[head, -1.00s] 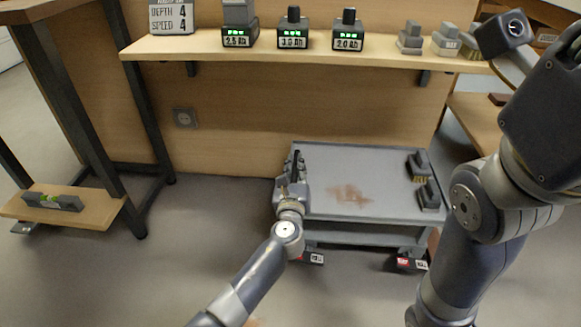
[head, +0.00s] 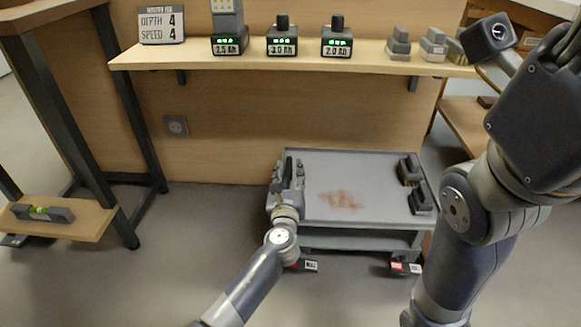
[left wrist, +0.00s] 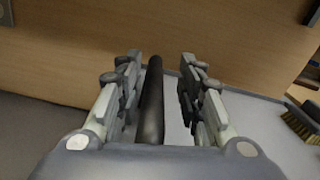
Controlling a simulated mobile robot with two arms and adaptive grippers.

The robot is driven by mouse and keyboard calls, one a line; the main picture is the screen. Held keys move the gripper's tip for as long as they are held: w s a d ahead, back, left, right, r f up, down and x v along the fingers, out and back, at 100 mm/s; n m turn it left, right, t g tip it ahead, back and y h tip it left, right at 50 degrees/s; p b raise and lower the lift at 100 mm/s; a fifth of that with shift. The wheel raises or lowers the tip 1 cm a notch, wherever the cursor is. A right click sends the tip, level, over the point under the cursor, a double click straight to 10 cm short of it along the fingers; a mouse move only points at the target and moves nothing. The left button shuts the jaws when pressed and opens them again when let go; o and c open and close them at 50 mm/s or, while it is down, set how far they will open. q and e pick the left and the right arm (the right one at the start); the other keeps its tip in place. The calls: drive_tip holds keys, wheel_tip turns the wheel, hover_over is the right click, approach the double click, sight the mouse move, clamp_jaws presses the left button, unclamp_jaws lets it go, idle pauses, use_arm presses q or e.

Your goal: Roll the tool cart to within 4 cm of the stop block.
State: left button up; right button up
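The grey tool cart (head: 385,212) stands against the wooden panel below the shelf. Its flat top has a reddish-brown stain, and its top also shows in the left wrist view (left wrist: 262,128). My left gripper (head: 288,172) is at the cart's left end. In the left wrist view its two fingers (left wrist: 160,92) are apart, with a dark bar (left wrist: 151,100) between them and gaps on both sides. The bar looks like the cart's handle. My right arm fills the right side of the head view; its fingers do not show. I cannot make out the stop block.
Two dark brush-like items (head: 410,170) lie on the cart's right side. A bench frame (head: 120,120) and a low board with a level (head: 42,212) stand left. Floor between is clear.

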use_arm(q)
wheel_tip(320, 180, up, 10)
drive_tip(key=shift+f, duration=0.1)
idle(0.4)
